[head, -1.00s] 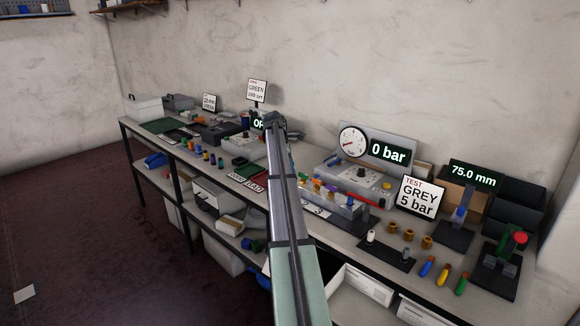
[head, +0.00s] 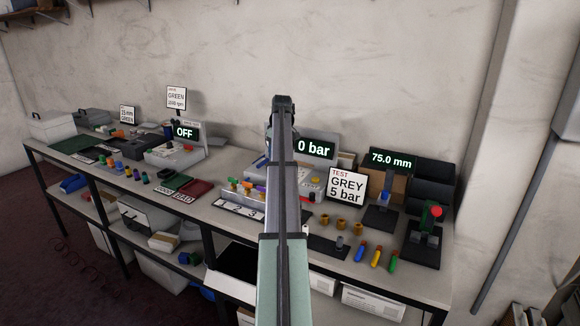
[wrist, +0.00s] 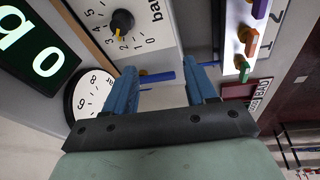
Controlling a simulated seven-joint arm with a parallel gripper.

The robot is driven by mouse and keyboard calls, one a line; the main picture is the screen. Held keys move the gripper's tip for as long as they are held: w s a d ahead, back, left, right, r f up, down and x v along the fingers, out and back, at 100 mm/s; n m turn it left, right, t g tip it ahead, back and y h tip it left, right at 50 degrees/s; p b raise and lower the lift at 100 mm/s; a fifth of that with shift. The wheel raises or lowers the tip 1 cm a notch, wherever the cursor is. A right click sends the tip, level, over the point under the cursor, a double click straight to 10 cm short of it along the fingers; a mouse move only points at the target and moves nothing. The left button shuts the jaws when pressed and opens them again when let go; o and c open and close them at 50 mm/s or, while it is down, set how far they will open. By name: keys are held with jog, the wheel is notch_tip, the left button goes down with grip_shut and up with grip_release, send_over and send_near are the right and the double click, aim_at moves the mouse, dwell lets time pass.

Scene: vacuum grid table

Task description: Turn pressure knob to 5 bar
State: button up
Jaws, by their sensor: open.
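The dark pressure knob (wrist: 122,21) shows at the top of the wrist view on a pale panel (wrist: 155,12) with printed numbers and "bar". Its yellow mark faces roughly the 2 and 3. My gripper (wrist: 163,70) is open and empty, its two blue fingers apart from the knob, which lies beyond and left of them in the picture. The round gauge (wrist: 90,95) is at the left finger's side; its needle cannot be read. In the head view the display (head: 315,149) reads 0 bar. My arm hides the gauge and knob there.
A sign (head: 347,186) reads TEST GREY 5 bar. Coloured pegs (wrist: 247,40) stand in a rack right of the panel in the wrist view. A 75.0 mm display (head: 391,160) and brown rings (head: 341,222) are to the right on the table.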

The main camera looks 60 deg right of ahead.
jog(key=s+d+r+m+t, duration=0.25)
jog(key=s+d+m, duration=0.2)
jog(key=s, duration=0.25)
jog(key=shift+n+g, duration=0.35)
jog(key=shift+g, duration=0.1)
jog(key=x, duration=1.3)
jog(key=shift+d+r, duration=0.1)
jog(key=shift+d, duration=0.05)
jog(key=shift+c, duration=0.2)
jog(key=c, duration=1)
